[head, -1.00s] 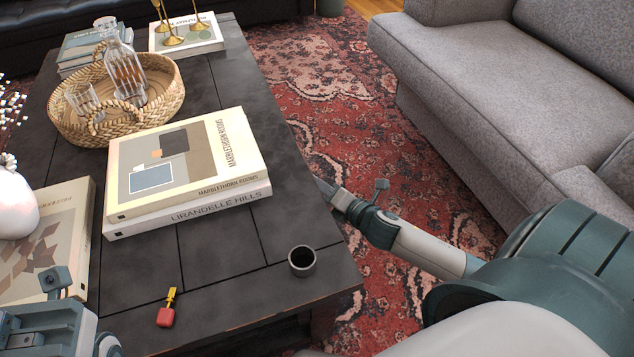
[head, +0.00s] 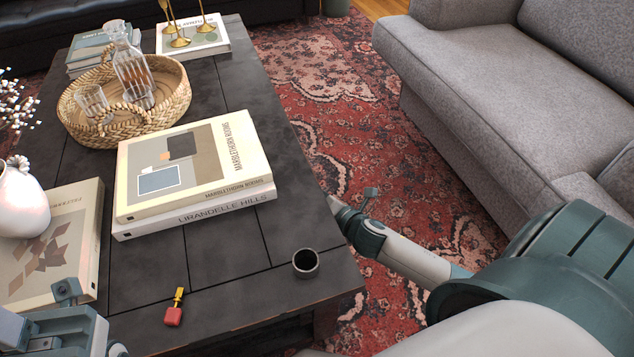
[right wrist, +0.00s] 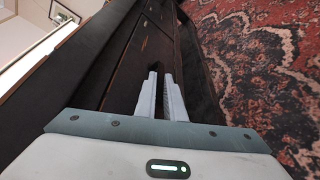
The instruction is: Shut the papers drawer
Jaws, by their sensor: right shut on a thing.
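The dark wooden coffee table (head: 236,283) fills the left of the head view; its right side is hidden from above there. My right gripper (head: 332,203) is beside that edge, below the tabletop. In the right wrist view its two narrow fingers (right wrist: 160,74) are close together at the table's dark wooden side, by a dark gap. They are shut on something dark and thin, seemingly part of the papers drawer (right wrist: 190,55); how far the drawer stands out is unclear. Part of my left gripper (head: 62,325) shows at the lower left; its fingertips are out of view.
On the table are stacked books (head: 195,170), a wicker tray (head: 172,112) with a decanter and glass, a dark cup (head: 306,264), a red-tagged key (head: 173,315) and a white vase (head: 22,200). A grey sofa (head: 490,90) stands right, across the red rug (head: 320,80).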

